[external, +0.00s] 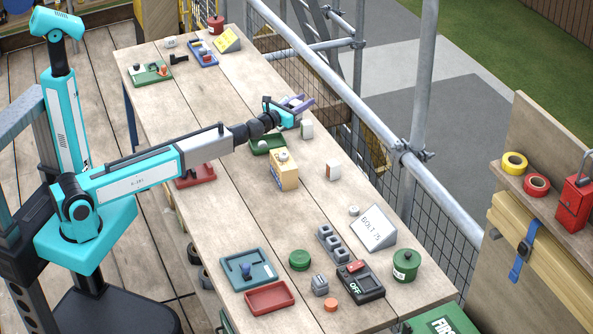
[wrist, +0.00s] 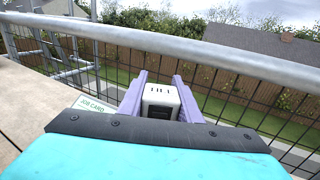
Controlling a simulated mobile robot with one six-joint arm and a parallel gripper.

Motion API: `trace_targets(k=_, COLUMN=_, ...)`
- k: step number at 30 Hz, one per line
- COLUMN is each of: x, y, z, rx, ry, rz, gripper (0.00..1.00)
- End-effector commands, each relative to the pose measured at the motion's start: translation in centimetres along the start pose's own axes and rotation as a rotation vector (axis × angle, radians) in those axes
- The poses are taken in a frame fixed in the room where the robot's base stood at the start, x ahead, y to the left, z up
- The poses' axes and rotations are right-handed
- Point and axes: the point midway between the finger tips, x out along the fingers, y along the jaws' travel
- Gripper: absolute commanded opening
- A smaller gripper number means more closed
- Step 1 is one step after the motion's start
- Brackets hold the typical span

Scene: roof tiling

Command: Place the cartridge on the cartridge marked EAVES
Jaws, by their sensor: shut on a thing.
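My gripper (external: 303,103) is above the table near its railing side, with its purple fingers pointing right. In the wrist view the fingers (wrist: 159,98) are shut on a pale box-shaped cartridge (wrist: 160,101) with dark slots on its upper face. In the external view the fingers mostly hide the held cartridge.
A yellow box (external: 284,172) with a knob stands below the gripper, beside a green tray (external: 267,145). A sign (external: 372,228), a green pot (external: 405,265) and several small parts are at the near end. A metal railing (external: 340,88) runs behind the table. A job card (wrist: 92,104) shows at left.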

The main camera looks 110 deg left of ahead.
Motion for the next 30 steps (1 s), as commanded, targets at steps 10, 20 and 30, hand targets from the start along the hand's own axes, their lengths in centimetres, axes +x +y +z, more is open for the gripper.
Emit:
trace_targets(k=10, x=3.6, y=-0.8, z=-0.3, rx=0.000, ry=0.000, rz=0.000, gripper=0.08)
trace_targets(k=20, x=4.1, y=-0.9, z=-0.4, rx=0.000, ry=0.000, rz=0.000, gripper=0.08)
trace_targets(k=30, x=4.9, y=-1.0, z=-0.4, rx=0.001, ry=0.000, rz=0.000, gripper=0.08)
